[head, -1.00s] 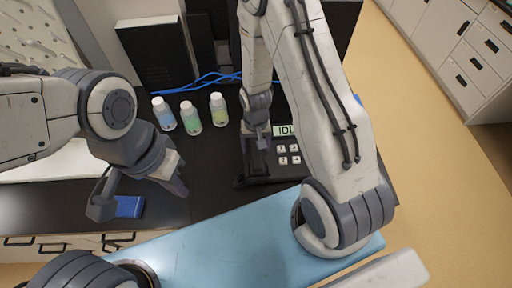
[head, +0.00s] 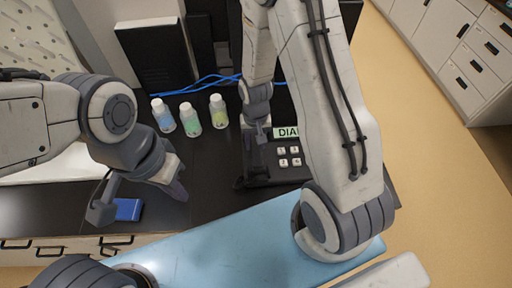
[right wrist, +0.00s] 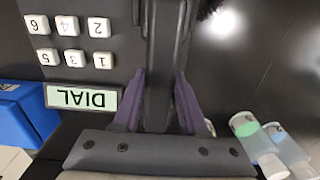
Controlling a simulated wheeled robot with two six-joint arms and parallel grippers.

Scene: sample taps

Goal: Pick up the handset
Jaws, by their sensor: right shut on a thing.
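The black desk phone (head: 287,172) stands on the dark bench, with white number keys and a green display reading DIAL. My right gripper (head: 259,135) is over the phone's left side. In the right wrist view its purple fingers (right wrist: 159,103) are shut on both sides of the black handset (right wrist: 163,50), a long dark bar. In the head view the handset (head: 252,170) is partly hidden by the gripper and dark against the bench. My left gripper (head: 177,186) hangs over the bench at the left, away from the phone; its finger gap is unclear.
Three capped bottles, blue (head: 163,116), green (head: 190,120) and yellow-green (head: 218,111), stand left of the phone. Blue cables (head: 215,78) lie behind them. A blue box (head: 128,209) lies near my left gripper. A light blue surface (head: 230,240) is in front.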

